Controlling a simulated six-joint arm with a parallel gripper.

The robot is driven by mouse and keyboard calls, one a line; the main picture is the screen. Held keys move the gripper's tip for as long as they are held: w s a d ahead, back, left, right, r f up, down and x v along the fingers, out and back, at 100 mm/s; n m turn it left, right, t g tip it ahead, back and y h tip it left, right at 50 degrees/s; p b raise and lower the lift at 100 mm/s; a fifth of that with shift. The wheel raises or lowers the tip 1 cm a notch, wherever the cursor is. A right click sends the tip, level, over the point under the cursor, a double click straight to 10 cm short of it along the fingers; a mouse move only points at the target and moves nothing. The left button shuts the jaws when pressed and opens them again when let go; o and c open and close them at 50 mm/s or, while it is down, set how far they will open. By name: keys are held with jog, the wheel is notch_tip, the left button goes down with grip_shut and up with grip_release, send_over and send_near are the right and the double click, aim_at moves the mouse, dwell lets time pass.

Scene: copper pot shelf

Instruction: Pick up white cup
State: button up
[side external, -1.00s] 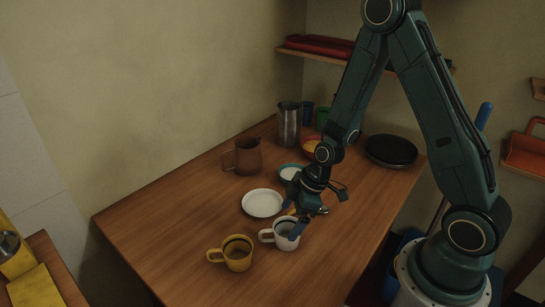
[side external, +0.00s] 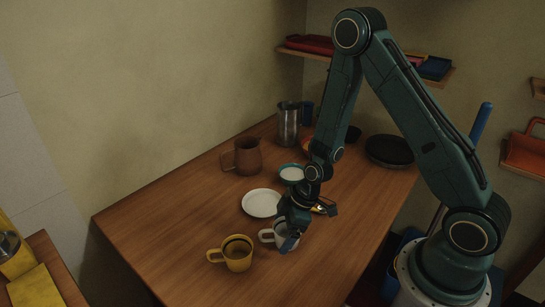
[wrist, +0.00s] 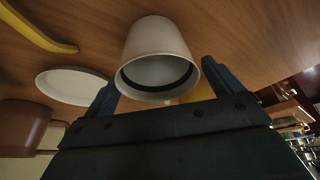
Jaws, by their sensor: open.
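The white cup (side external: 268,236) stands upright on the wooden table near its front, with its handle to the left. My gripper (side external: 291,240) is at the cup and hides much of its body in the side view. In the wrist view, the white cup (wrist: 158,42) shows its dark-banded rim and inside. My open gripper (wrist: 158,80) has one finger on each side of the cup in the picture; I cannot tell whether either finger touches it.
A yellow cup (side external: 237,254) stands just left of the white cup. A white plate (side external: 261,203) lies behind. A brown pitcher (side external: 247,157), a metal pitcher (side external: 289,124) and a dark pan (side external: 391,150) are farther back. The table's right side is mostly clear.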

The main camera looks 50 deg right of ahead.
jog(key=shift+c, duration=0.4)
jog(key=c, duration=1.1)
jog(key=shift+o, duration=0.2)
jog(key=shift+r, duration=0.1)
notch_tip(320, 180, up, 20)
dwell(0.3)
dwell(0.5)
jog(key=w+f+m+h, duration=0.1)
jog(key=f+m, duration=0.1)
jog(key=f, duration=0.1)
jog(key=w+d+f+m, duration=0.1)
jog(key=f+m, duration=0.2)
jog(key=w+d+f+m+t+h, duration=0.1)
jog(key=f+m, duration=0.1)
jog(key=f, duration=0.1)
jog(key=shift+f+m+h, duration=0.3)
jog(key=shift+w+d+f+m+h, duration=0.15)
jog(key=shift+f+m, duration=0.2)
jog(key=shift+w+d+f+m+h, duration=0.1)
jog(key=shift+d+f+m+h, duration=0.05)
jog(key=shift+f+m, duration=0.2)
